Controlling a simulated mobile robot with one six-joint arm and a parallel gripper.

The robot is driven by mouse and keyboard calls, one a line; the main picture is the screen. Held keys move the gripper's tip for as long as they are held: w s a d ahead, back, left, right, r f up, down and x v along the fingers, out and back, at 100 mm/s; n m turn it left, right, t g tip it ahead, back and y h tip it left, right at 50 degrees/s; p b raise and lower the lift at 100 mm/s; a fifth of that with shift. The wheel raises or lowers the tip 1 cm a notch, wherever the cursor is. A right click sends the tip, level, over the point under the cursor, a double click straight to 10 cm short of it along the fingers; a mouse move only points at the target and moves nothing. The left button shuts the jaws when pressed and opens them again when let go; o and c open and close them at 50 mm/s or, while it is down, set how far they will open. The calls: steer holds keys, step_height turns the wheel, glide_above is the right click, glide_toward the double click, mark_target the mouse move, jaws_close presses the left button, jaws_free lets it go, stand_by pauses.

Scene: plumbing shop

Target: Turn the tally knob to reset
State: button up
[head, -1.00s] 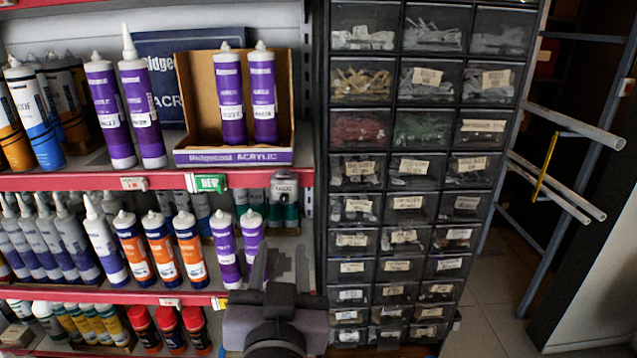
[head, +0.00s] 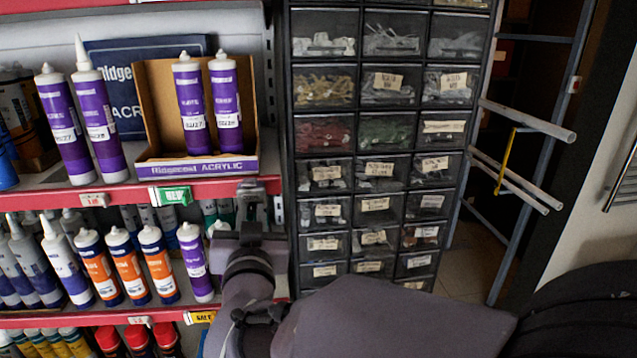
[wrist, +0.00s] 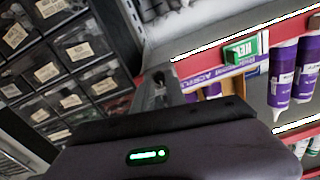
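My gripper (head: 250,190) is raised in front of the right end of the shelf unit, just below the upper red shelf edge and beside the drawer cabinet. In the wrist view its grey end (wrist: 160,88) points toward the shelf's end post. Whether its fingers are open or shut does not show clearly. I cannot pick out the tally knob for certain in either current view; my gripper and arm cover part of the shelf's right end.
Purple acrylic cartridges in an open cardboard box (head: 162,110) stand on the upper shelf. A green tag (head: 173,195) sticks out from its red edge. Orange-labelled cartridges (head: 128,265) stand below. A black drawer cabinet (head: 284,160) is right of the gripper. Pipes (head: 525,120) rest on a rack farther right.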

jaws_close()
steer(key=shift+f+m+b, duration=0.15)
steer(key=shift+m+b, duration=0.15)
steer(key=shift+b, duration=0.5)
steer(key=m+b, duration=0.7)
steer(key=b, duration=0.4)
steer(key=shift+f+m, duration=0.15)
steer(key=shift+m, duration=0.15)
steer(key=m+b, duration=0.5)
steer(key=shift+r+m+t+b, duration=0.15)
steer(key=shift+m+b, duration=0.5)
steer(key=shift+m, duration=0.6)
steer(key=shift+r+m+t+b, duration=0.15)
steer(key=shift+m+b, duration=0.45)
steer(key=shift+m, duration=0.65)
steer(key=shift+f, duration=0.1)
